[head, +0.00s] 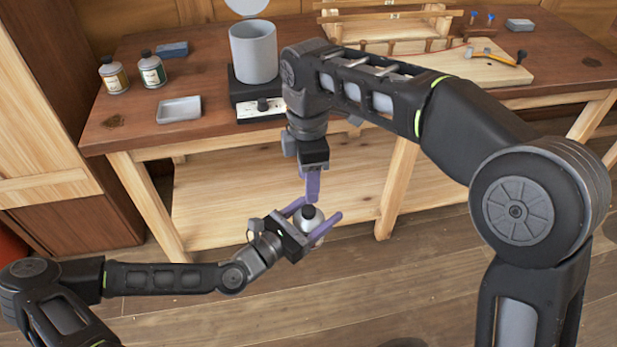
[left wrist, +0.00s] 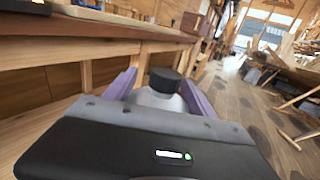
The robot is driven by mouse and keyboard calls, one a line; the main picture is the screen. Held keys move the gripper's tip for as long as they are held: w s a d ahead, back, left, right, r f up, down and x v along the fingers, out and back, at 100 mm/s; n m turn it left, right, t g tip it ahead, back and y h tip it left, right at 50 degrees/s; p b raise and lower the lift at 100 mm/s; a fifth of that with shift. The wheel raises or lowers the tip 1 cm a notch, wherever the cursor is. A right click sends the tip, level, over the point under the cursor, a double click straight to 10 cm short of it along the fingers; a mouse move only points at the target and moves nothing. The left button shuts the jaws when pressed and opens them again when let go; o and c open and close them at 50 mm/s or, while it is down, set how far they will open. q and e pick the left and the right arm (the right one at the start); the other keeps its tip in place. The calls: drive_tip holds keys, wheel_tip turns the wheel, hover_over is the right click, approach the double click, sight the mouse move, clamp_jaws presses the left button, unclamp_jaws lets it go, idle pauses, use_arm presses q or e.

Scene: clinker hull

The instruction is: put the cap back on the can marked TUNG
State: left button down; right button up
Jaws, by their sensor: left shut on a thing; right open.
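My left gripper (head: 315,214) is shut around a pale grey can (head: 315,238), held upright or nearly so in front of the bench. A black cap (head: 309,212) sits on top of this can. The left wrist view also shows the can (left wrist: 157,100) with the cap (left wrist: 165,80) between the purple fingers. No label shows on the can, so I cannot tell if it is marked TUNG. My right gripper (head: 313,196) is open and points down just above the cap. I cannot tell whether its fingertips touch the cap.
On the bench (head: 130,125) stand a yellow-labelled can (head: 114,76) and a green-labelled can (head: 152,70), both black-capped. A shallow grey tray (head: 179,110), a blue block (head: 172,49) and a grey pot (head: 254,52) are there too. The floor in front is clear.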

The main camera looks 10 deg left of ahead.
sight(309, 209)
drive_tip(key=shift+f, duration=4.05)
clamp_jaws()
